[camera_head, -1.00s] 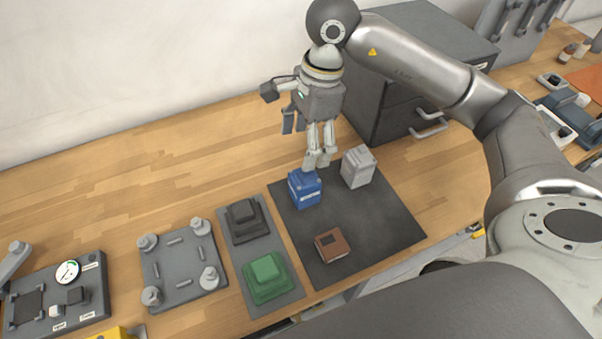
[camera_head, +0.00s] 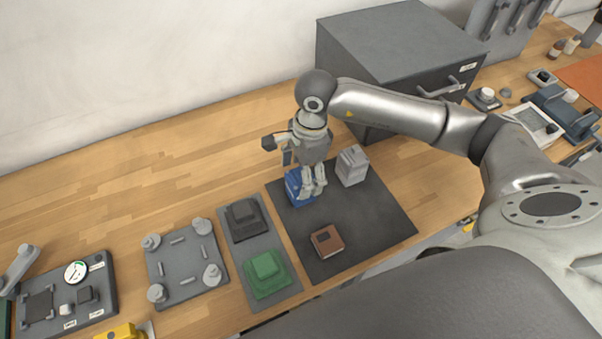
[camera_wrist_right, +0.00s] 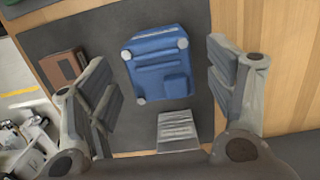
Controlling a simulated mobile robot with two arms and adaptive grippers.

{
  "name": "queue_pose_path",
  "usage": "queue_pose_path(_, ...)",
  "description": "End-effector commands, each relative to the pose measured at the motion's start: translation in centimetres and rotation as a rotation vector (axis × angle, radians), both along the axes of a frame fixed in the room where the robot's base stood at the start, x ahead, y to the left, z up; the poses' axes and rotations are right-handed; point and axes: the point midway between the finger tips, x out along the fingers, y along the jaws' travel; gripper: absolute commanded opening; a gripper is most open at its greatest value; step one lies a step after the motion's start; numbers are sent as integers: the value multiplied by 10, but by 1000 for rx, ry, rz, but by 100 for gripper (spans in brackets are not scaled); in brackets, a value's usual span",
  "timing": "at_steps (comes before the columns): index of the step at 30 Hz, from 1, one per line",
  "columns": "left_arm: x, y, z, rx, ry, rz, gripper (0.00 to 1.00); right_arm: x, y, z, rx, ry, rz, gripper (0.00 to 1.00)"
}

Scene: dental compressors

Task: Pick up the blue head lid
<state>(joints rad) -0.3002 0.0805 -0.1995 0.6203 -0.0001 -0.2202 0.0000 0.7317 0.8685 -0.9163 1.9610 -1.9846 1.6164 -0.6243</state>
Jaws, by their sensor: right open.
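The blue head lid (camera_head: 295,188) stands on the dark mat (camera_head: 370,215), near its back left corner. My right gripper (camera_head: 313,190) is just above and in front of it in the head view and hides part of it. In the right wrist view the blue head lid (camera_wrist_right: 160,62) lies ahead, between the lines of the two open fingers of my right gripper (camera_wrist_right: 165,95). No finger is seen touching it. My left gripper is not in view.
A grey block (camera_head: 352,165) stands close by on the mat, and a brown block (camera_head: 327,241) lies nearer the front. Green (camera_head: 267,275) and black (camera_head: 246,220) blocks sit on a grey strip to the left. A grey drawer cabinet (camera_head: 390,50) stands behind.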

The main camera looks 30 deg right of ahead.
Motion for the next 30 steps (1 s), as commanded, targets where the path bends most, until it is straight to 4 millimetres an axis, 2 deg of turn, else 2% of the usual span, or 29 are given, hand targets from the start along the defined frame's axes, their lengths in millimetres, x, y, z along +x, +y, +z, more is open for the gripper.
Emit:
queue_pose_path(6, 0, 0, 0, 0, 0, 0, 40, 0, 0, -1, 1, 0, 1, 77)
queue_pose_path(7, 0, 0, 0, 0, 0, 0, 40, 0, 0, -1, 1, 0, 1, 74)
queue_pose_path(19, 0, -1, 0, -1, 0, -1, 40, 0, 0, -1, 1, -1, 0, 24)
queue_pose_path(30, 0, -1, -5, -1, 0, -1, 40, 1, 0, 4, 2, -3, 1, 24)
